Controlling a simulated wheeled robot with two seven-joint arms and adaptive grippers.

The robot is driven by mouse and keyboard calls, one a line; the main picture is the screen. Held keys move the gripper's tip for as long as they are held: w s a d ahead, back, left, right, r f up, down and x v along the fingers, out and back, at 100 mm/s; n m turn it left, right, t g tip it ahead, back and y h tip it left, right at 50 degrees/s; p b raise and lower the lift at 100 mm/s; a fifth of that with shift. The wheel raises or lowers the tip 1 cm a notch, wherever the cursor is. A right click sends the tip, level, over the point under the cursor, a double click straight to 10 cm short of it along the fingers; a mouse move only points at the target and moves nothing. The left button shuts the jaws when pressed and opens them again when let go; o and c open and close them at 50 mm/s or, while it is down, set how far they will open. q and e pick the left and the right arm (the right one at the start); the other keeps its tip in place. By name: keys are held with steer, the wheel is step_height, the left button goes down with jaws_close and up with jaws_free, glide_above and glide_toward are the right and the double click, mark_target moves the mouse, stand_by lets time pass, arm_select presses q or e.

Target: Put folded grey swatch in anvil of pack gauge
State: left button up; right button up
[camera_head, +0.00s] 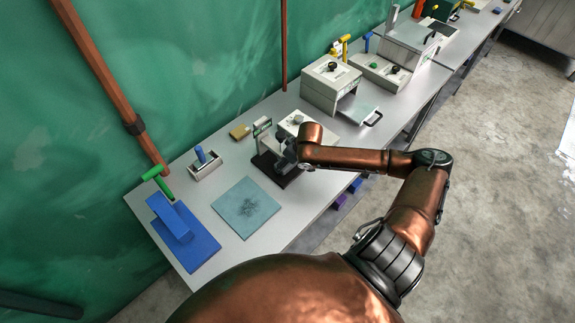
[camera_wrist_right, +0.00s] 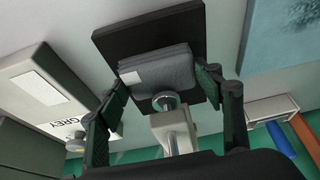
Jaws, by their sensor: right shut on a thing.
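The folded grey swatch (camera_wrist_right: 172,68) has a pale label and lies between the fingertips of my right gripper (camera_wrist_right: 165,82), which is shut on it at its two sides. Behind it in the wrist view is the black base of the pack gauge (camera_wrist_right: 110,42). The gauge's round metal foot (camera_wrist_right: 166,101) and pale post (camera_wrist_right: 175,133) appear at the swatch's near edge. I cannot tell whether the swatch touches the base. In the head view my right gripper (camera_head: 286,152) is over the pack gauge (camera_head: 289,181) and mostly hides it and the swatch.
A white box marked GREY (camera_wrist_right: 40,88) is beside the gauge. On the bench are a teal mat (camera_head: 246,207), a blue stand (camera_head: 185,238), a small tray with a blue-handled tool (camera_head: 205,170) and a tan block (camera_head: 240,132). White machines (camera_head: 330,84) stand farther along.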

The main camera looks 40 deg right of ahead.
steer(key=shift+s+f, duration=0.25)
steer(key=shift+f, duration=0.5)
steer(key=o, duration=1.1)
steer(key=shift+f, duration=0.1)
steer(key=p+v, duration=0.1)
steer(key=v, duration=1.1)
steer(key=shift+w, duration=0.1)
